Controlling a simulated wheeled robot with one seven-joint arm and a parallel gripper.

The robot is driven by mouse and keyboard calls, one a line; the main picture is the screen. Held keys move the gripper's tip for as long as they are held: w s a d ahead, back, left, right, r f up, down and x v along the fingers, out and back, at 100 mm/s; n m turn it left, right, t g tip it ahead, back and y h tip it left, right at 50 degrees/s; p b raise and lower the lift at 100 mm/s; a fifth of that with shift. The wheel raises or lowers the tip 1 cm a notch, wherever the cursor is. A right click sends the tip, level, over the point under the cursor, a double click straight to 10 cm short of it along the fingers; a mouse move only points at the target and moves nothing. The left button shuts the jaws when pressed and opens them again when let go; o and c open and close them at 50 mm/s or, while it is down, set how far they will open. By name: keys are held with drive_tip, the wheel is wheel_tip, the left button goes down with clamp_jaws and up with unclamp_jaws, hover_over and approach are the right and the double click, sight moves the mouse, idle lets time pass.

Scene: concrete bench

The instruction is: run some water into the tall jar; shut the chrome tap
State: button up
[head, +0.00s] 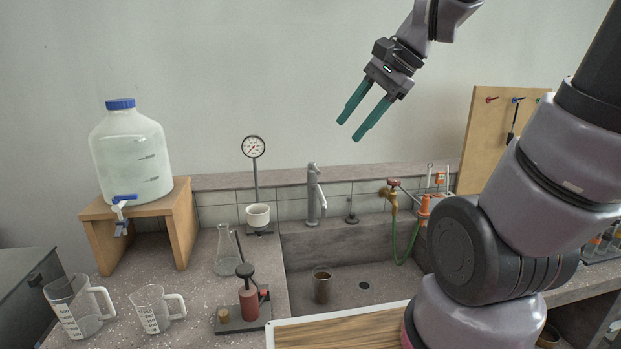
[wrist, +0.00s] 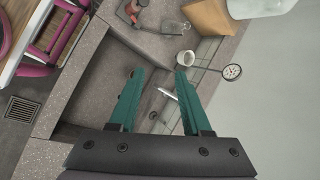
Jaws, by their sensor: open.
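The chrome tap (head: 315,195) stands upright at the back rim of the stone sink, with its spout over the basin. In the wrist view the tap (wrist: 167,94) shows between my fingers, some way off. I see no water stream under it. A brownish open jar (head: 322,287), which looks like the tall jar, stands upright on the sink floor below and in front of the tap. I cannot make out its contents. My gripper (head: 349,131) is open and empty, high above the sink; its fingers also show in the wrist view (wrist: 160,72).
A brass tap (head: 391,203) with a red handle and green hose is at the sink's right. A gauge (head: 254,147), flask (head: 226,255), red burner-like device (head: 249,299) and two measuring jugs (head: 77,307) stand left. A wooden board (head: 340,331) lies in front.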

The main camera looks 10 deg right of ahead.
drive_tip(key=w+a+f+m+g+y, duration=0.1)
drive_tip(key=w+a+f+m+y, duration=0.25)
drive_tip(key=w+m, duration=0.35)
drive_tip(key=m+t+y, duration=0.1)
drive_tip(key=m+t, duration=0.7)
drive_tip(key=m, duration=1.8)
approach(315, 169)
drive_tip(key=a+f, duration=0.1)
drive_tip(key=f, duration=0.1)
drive_tip(key=r+x, duration=0.1)
drive_tip(key=x, duration=1)
drive_tip(key=shift+w, duration=0.25)
drive_tip(key=shift+r, duration=0.1)
clamp_jaws()
drive_tip(key=shift+d, duration=0.1)
